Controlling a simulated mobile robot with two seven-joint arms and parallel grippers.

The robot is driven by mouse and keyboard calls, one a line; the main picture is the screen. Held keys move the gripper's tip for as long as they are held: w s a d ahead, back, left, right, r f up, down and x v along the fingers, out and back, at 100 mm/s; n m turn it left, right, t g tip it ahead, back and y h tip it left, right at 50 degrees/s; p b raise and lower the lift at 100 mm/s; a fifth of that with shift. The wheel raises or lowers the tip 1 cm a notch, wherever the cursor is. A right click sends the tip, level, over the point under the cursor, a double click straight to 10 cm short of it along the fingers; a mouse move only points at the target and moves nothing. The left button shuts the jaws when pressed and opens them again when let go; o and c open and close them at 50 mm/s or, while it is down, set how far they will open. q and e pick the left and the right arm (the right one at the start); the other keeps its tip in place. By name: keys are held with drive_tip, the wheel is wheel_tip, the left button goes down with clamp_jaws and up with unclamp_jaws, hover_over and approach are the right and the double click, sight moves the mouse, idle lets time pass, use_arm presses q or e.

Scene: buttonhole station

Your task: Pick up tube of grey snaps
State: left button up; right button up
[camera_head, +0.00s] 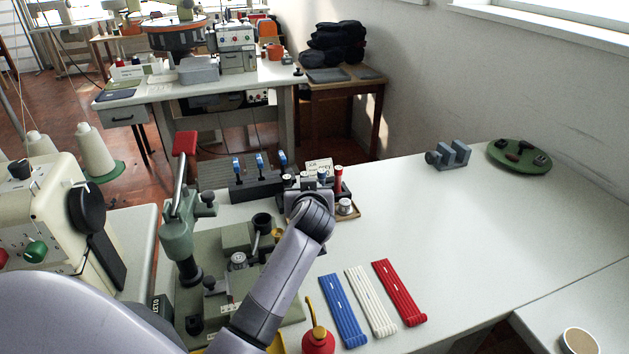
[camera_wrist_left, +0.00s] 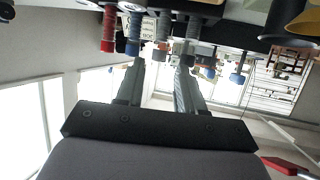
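A grey tube (camera_wrist_left: 163,30) hangs down in the upside-down left wrist view, in a row with a red tube (camera_wrist_left: 107,30), a blue-ended tube (camera_wrist_left: 133,35) and another grey tube (camera_wrist_left: 192,28). I cannot tell for sure which grey one holds the snaps. My left gripper (camera_wrist_left: 160,75) is open, its two fingers spread and pointing at this row, with the grey tube's end between and beyond the tips. No tube is visibly gripped. In the head view, my left wrist hides most of the row; a red tube (camera_head: 338,180) shows beside it. My right gripper is out of view.
A green press (camera_head: 178,240) with a red handle stands left of my arm. Blue (camera_head: 343,310), white (camera_head: 370,300) and red (camera_head: 398,292) strips lie on the table, near a red oil can (camera_head: 318,340). The table's right side is mostly clear.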

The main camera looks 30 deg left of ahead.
use_arm(q)
drive_tip(key=shift+w+a+f, duration=0.1)
drive_tip(key=shift+w, duration=0.1)
drive_tip(key=shift+b+x, duration=0.9)
drive_tip(key=shift+x, duration=0.05)
drive_tip(key=b+x, duration=0.3)
drive_tip(key=x, duration=0.1)
drive_tip(key=shift+w+a, duration=0.2)
drive_tip(key=shift+a, duration=0.05)
drive_tip(key=shift+w, duration=0.1)
clamp_jaws()
